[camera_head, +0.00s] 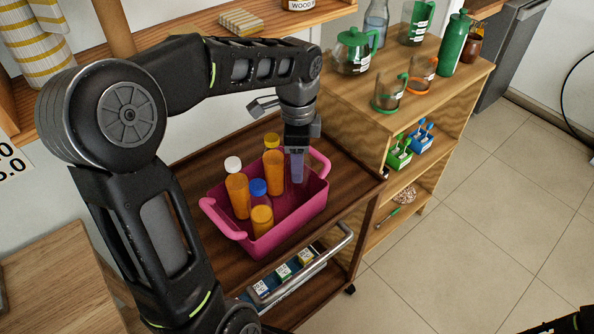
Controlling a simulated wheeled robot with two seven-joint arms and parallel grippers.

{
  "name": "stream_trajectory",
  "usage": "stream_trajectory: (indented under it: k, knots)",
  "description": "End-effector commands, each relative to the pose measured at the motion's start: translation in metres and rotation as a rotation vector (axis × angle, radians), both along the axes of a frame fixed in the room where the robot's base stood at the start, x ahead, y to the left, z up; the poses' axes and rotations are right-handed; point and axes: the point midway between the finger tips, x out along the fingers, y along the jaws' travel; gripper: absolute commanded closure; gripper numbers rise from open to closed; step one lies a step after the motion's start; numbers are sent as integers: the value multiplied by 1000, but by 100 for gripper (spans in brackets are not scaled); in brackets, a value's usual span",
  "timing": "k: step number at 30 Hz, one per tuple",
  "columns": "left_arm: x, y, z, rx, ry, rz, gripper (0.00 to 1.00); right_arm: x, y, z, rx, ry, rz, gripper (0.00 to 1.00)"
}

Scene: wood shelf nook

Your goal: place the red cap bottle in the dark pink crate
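The dark pink crate (284,229) stands on the brown wooden cart top. It holds several orange bottles: one with a white cap (238,194), one with a blue cap (259,189), and others with yellow caps, one at the back (273,171) and one at the front (262,219). My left gripper (297,160) points down over the right end of the crate. A greyish-purple shape shows at its fingers; I cannot tell whether it is a bottle or the fingers themselves. No red cap is visible. My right gripper is out of view.
A wooden shelf (440,92) at the right bears a green-lidded glass teapot (352,52), glass mugs and a green bottle (455,43). A metal rail (318,267) runs along the cart's front. Open tiled floor lies at the right.

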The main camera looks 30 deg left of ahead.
Motion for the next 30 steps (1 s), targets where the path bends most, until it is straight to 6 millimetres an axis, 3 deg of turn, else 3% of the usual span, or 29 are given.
stream_trajectory:
  k: [4,12,24,25,30]
  knots:
    - [0,0,-5,0,1,0,100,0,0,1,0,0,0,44]
    - [0,0,-36,-1,1,1,100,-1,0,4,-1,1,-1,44]
    - [0,0,-41,0,-1,0,100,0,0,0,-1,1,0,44]
    - [0,0,-40,0,0,0,46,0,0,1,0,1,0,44]
    - [0,0,-40,0,0,0,32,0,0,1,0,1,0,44]
